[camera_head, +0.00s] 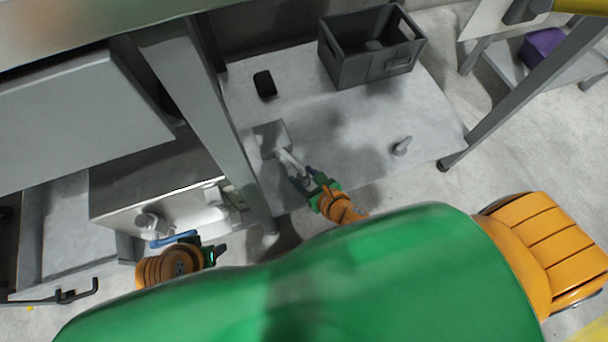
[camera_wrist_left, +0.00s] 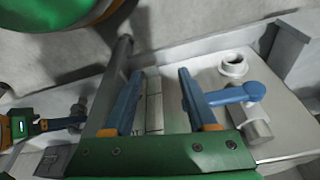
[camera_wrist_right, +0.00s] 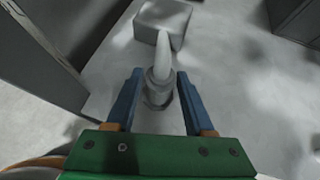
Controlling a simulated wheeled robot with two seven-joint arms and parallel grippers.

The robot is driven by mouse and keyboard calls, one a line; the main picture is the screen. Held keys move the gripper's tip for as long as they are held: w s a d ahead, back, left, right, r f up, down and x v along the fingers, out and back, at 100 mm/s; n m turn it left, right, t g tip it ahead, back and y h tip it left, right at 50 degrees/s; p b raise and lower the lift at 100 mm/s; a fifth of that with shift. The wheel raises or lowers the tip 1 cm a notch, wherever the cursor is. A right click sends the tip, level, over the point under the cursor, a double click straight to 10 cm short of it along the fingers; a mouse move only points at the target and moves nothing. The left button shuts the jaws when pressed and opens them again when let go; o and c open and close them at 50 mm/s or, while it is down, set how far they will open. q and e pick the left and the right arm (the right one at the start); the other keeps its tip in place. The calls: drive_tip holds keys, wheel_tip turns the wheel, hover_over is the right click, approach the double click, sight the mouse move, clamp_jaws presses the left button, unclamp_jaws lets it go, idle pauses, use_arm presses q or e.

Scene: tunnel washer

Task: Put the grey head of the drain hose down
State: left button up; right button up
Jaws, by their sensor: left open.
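The grey hose head (camera_head: 290,163) is a pale tapered nozzle with a collar, low over or on the grey shelf board (camera_head: 350,125). In the right wrist view its collar (camera_wrist_right: 160,88) lies between the two blue fingers, with narrow gaps at the sides. Its tip points at a grey block (camera_wrist_right: 165,20). My right gripper (camera_head: 305,183) is open around it. I cannot tell whether the head touches the board. My left gripper (camera_head: 218,252) is open and empty, beside a blue-handled valve (camera_wrist_left: 235,93) on a pale cabinet.
A dark crate (camera_head: 370,65) stands at the board's back. A black object (camera_head: 265,84) and a small grey piece (camera_head: 401,147) lie on the board. A slanted grey post (camera_head: 190,100) stands between my arms. The board's middle has free room.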

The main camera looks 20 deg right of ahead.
drive_tip(key=shift+o, duration=0.6)
drive_tip(key=shift+s+r, duration=0.1)
drive_tip(key=shift+r, duration=0.1)
drive_tip(key=p+v, duration=0.4)
drive_tip(key=v, duration=0.7)
drive_tip(key=a+n+g+y, duration=0.1)
drive_tip(key=a+n+y, duration=0.3)
drive_tip(key=n, duration=0.8)
use_arm(q)
wheel_tip(320, 180, down, 9)
drive_tip(key=s, duration=0.2)
drive_tip(key=shift+s+a+g, duration=0.15)
drive_tip(key=shift+a+g, duration=0.2)
drive_tip(key=shift+g, duration=0.05)
use_arm(e)
drive_tip(key=s+d+f+n+g+h, duration=0.2)
drive_tip(key=d+f+n+g+h, duration=0.1)
drive_tip(key=n, duration=0.8)
drive_tip(key=s+d+f+n+g+h, duration=0.3)
drive_tip(key=f+n, duration=0.4)
drive_tip(key=n, duration=0.4)
drive_tip(key=shift+s+d+n+g+h, duration=0.25)
drive_tip(key=shift+d+g+h, duration=0.45)
drive_tip(key=shift+d, duration=0.55)
